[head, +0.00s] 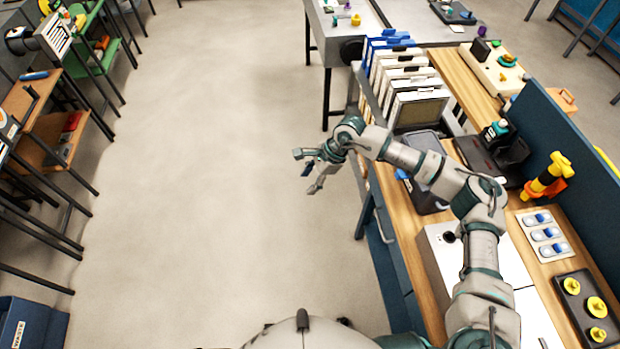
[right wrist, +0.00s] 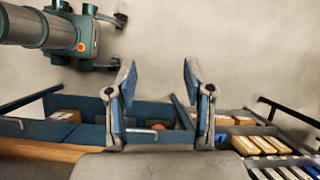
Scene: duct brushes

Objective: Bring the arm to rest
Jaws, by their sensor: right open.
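My right arm reaches from the bottom right of the head view over the workbench and past its left edge. My right gripper (head: 307,171) hangs over open floor just left of the bench, with its fingers apart and nothing between them. My left gripper shows in neither view.
Shelves (head: 45,150) stand far left. The floor (head: 200,190) between is clear.

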